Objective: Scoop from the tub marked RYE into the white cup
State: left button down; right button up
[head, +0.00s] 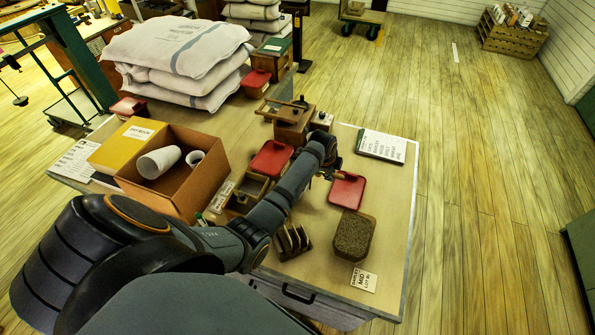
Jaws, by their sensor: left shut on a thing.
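My left gripper (331,172) is at the end of my arm, over the middle of the table. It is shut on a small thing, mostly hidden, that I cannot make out. A red lid (348,191) is just right of and below its fingers. An open tub (244,201) is partly hidden behind my arm, with a card (222,195) too small to read beside it. I cannot make out RYE on any tub. Two white cylinders (158,162) lie in a cardboard box (181,189); I cannot tell whether either is a cup. My right gripper is out of view.
A brown, grainy block or filled tub (354,236) sits near the front right, behind a card (364,279). A slotted rack (292,242) is left of it. Another red lid (271,158), a wooden device (293,125) and white sacks (180,55) are further back. The right table strip is mostly clear.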

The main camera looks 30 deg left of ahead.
pick_arm(q)
jog(key=shift+w+f, duration=0.1)
jog(key=shift+w, duration=0.1)
jog(key=shift+s, duration=0.1)
jog(key=shift+s+a+t, duration=0.1)
jog(key=shift+s+t, duration=0.15)
jog(key=shift+t, duration=0.05)
dwell(0.3)
jog(key=shift+s+a+r, duration=0.1)
jog(key=shift+s+r, duration=0.1)
jog(key=shift+s, duration=0.05)
jog(key=shift+w+t, duration=0.1)
jog(key=shift+t, duration=0.2)
